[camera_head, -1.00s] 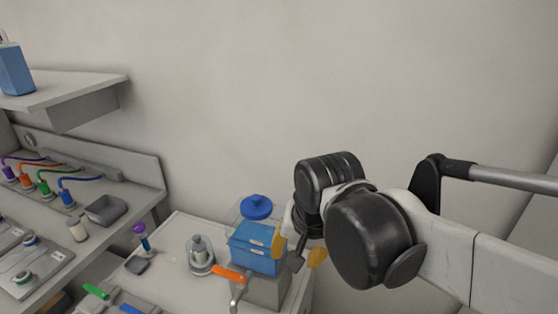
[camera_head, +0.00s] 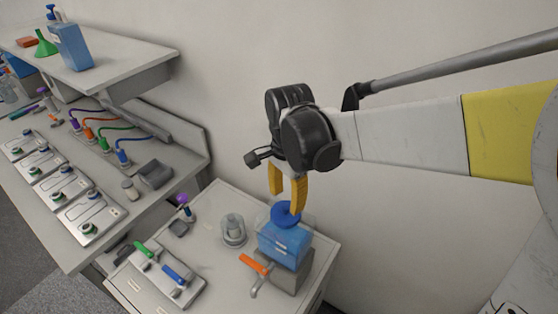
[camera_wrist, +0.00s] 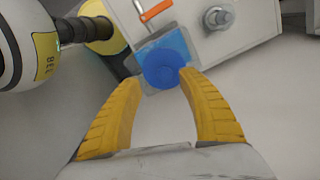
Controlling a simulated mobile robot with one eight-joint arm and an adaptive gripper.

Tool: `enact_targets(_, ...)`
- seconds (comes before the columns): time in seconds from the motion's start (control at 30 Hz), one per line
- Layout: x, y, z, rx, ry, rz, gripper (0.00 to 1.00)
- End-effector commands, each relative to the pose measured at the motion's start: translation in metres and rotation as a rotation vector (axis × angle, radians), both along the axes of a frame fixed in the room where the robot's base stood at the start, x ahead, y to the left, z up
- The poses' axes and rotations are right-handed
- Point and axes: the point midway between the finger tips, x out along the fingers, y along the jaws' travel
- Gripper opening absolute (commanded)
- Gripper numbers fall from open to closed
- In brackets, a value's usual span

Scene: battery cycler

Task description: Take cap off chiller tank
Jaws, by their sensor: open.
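The chiller tank (camera_head: 284,243) is a blue, partly clear box standing on a grey block on the low side table. Its round blue cap (camera_head: 281,213) is on top. My gripper (camera_head: 285,205) has yellow fingers that point down at the cap, one finger partly in front of it in the head view. In the wrist view the cap (camera_wrist: 165,66) lies just beyond the fingertips, roughly between them. My gripper (camera_wrist: 158,75) is open with nothing held. I cannot tell whether a finger touches the cap.
An orange-handled valve (camera_head: 254,264) sticks out at the tank's front left. A round metal fitting (camera_head: 233,230) stands left of the tank. A tray (camera_head: 190,291) with green and blue handles lies farther left. The wall is close behind.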

Motion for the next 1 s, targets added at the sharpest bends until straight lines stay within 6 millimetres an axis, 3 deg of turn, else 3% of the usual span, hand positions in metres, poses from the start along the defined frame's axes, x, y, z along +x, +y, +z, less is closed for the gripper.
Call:
enact_targets(0.4,0.008,0.002,-0.051,0.001,-0.001,0.000,0.48)
enact_targets(0.67,0.008,0.002,-0.053,0.001,-0.001,0.001,0.48)
enact_targets(0.8,0.008,0.002,-0.053,0.001,-0.001,0.001,0.06)
enact_targets(1.0,0.008,0.002,-0.053,0.001,-0.001,0.001,0.02)
